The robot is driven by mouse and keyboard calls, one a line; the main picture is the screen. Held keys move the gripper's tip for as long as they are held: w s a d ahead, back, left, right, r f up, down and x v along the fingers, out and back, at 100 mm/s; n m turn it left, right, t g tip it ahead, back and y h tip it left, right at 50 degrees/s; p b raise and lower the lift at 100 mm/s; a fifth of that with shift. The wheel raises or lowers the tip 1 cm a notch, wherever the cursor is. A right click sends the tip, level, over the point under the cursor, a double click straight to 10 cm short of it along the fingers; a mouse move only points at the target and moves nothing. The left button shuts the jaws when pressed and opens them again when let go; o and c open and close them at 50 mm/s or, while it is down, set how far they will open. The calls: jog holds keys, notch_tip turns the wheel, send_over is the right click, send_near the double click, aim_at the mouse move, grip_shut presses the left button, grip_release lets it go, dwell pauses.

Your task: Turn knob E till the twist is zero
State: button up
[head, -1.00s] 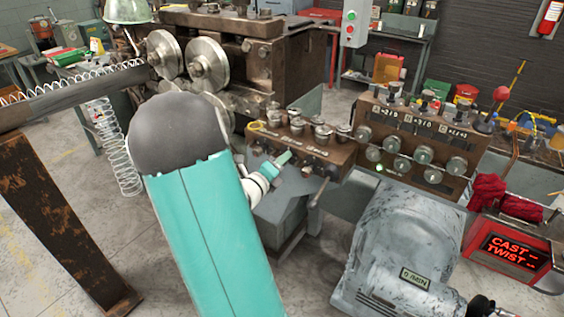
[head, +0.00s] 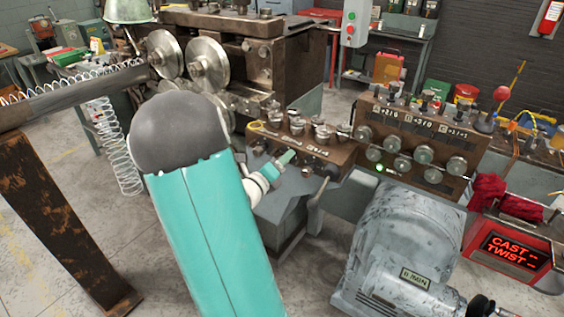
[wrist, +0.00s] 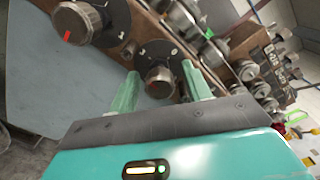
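My gripper (head: 288,157) is by the left end of the brown knob block (head: 330,152). In the wrist view my gripper (wrist: 160,82) is open, with its two green fingers apart. A round metal knob (wrist: 160,83) on a dark dial shows in the gap between the fingers; I cannot tell whether they touch it. I cannot read a letter that marks it as knob E. A larger knob with a red mark (wrist: 78,24) sits at its upper left. The red-lit display (head: 512,250) reads CAST and TWIST, each with a dash.
A taller panel with several round knobs (head: 425,155) stands at the right. A grey motor housing (head: 395,245) is in front of it. The coiler's rollers (head: 205,62) and a wire spring (head: 115,150) are at the left. Open floor lies at the lower left.

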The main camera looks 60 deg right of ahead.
jog(key=w+a, duration=0.2)
jog(key=a, duration=1.1)
jog(key=shift+a, duration=0.35)
jog(key=shift+w, duration=0.1)
